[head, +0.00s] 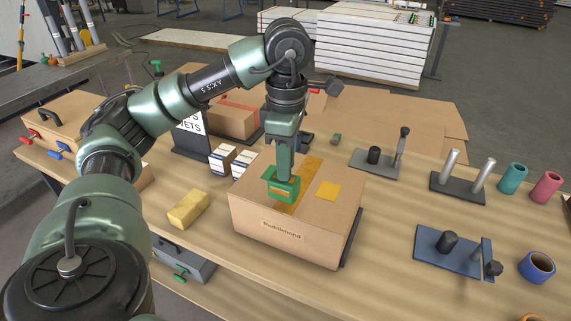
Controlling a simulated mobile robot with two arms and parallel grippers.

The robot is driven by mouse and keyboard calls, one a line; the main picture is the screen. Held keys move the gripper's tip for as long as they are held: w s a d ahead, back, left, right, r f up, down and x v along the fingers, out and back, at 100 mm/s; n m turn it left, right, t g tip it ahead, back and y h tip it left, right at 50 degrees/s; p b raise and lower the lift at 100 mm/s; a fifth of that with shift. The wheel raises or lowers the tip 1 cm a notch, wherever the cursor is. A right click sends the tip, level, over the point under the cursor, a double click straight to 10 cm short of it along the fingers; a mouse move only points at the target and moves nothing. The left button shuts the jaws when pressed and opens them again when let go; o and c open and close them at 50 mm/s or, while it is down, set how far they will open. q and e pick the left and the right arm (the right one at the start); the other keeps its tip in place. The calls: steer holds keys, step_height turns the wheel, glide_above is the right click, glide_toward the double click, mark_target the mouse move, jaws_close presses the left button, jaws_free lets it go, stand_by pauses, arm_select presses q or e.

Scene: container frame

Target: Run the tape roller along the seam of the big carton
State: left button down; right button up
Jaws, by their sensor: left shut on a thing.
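My left gripper (284,171) points down over the carton's top and is shut on the green tape roller (284,190). The roller is at the top surface, beside the tape strip's near part and partly covering it. I cannot tell whether it touches the carton. My right gripper is not in view.
Right are post stands (458,185), a blue fixture (450,258) and coloured rolls (512,178). Bare bench (385,215) shows between.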

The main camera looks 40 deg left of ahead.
arm_select(q)
steer(key=shift+s+r+p, duration=0.2)
steer(key=shift+r+p, duration=0.4)
steer(key=shift+r, duration=0.65)
steer(key=shift+r+p, duration=1.1)
steer(key=shift+r, duration=0.15)
